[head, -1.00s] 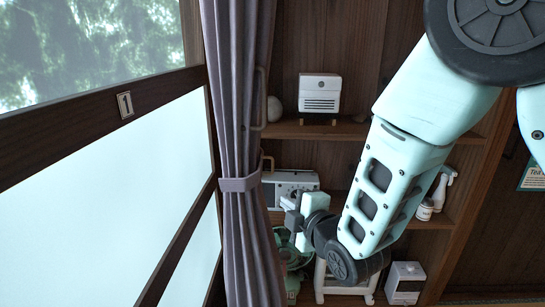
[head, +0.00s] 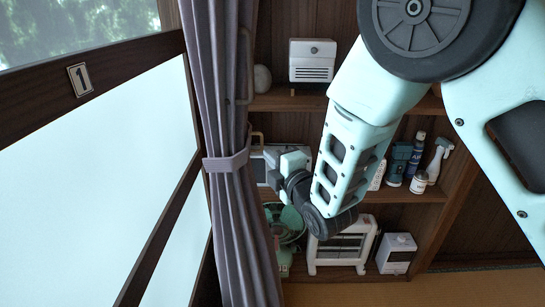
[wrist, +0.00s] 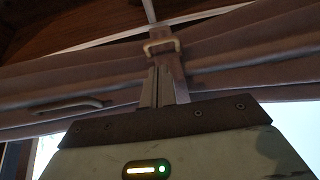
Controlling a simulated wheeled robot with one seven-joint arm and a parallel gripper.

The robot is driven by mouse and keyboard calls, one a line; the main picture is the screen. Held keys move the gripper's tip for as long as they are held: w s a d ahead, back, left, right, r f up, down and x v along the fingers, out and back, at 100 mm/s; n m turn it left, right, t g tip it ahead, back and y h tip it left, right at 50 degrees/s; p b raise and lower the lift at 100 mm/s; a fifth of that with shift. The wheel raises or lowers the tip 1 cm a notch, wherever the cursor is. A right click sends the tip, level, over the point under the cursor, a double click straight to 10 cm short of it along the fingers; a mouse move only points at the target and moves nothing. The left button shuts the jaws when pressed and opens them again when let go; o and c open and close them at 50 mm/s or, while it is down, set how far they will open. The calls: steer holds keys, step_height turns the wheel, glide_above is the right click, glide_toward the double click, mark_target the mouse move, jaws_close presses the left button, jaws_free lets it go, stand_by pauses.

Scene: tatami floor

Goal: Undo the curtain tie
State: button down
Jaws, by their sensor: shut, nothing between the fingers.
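The curtain tie (head: 226,162) is a grey-mauve band wrapped around the gathered curtain (head: 220,100), pulling it in at mid-height. In the wrist view the tie (wrist: 172,64) runs up from near my fingertips, with a pale metal buckle or ring (wrist: 161,46) on it. My gripper (head: 272,178) is just right of the tie in the head view. In the wrist view my gripper (wrist: 160,72) has its fingers together, empty, pointing at the tie just below the buckle. Whether the fingertips touch the band I cannot tell.
A window with dark wooden bars (head: 160,225) stands left of the curtain. Behind my arm is a wooden shelf (head: 410,192) with bottles, a white heater (head: 342,247), a green fan (head: 284,222) and a white box (head: 312,60). Tatami floor shows at lower right.

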mark_target(250, 138)
steer(key=p+x, duration=0.1)
steer(key=x, duration=0.6)
steer(key=shift+f, duration=0.1)
